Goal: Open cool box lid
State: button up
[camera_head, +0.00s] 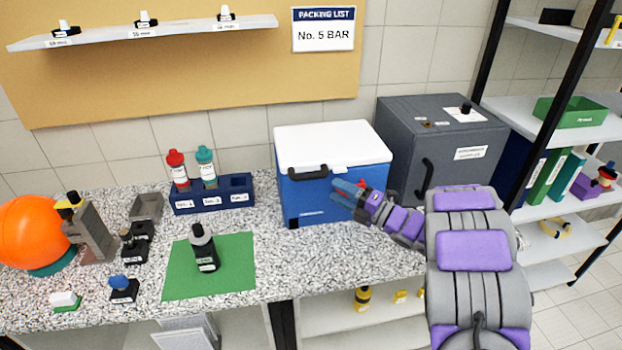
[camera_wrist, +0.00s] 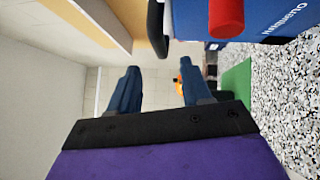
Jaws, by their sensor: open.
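The cool box (camera_head: 300,200) is blue with a white lid (camera_head: 335,145), and it stands on the speckled counter against the wall. The lid lies shut. A black handle (camera_head: 308,173) is on its front edge. My gripper (camera_head: 345,190) is in front of the box's right part, to the right of the handle, with its fingers pointing left. In the wrist view my gripper (camera_wrist: 158,75) is open with nothing between its fingers. The black handle (camera_wrist: 157,28) shows there beyond the fingertips, beside a red part (camera_wrist: 227,15) on the blue box wall (camera_wrist: 275,20).
A dark grey cabinet (camera_head: 400,130) stands right of the box. A blue rack (camera_head: 215,200) with two bottles is on its left. Open shelves (camera_head: 550,110) are at the far right. The counter before the box is clear.

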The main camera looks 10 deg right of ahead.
aim_at(310, 178)
jog(key=b+x, duration=0.1)
jog(key=x, duration=0.9)
jog(key=shift+s+f, duration=0.1)
grip_shut()
dwell(0.3)
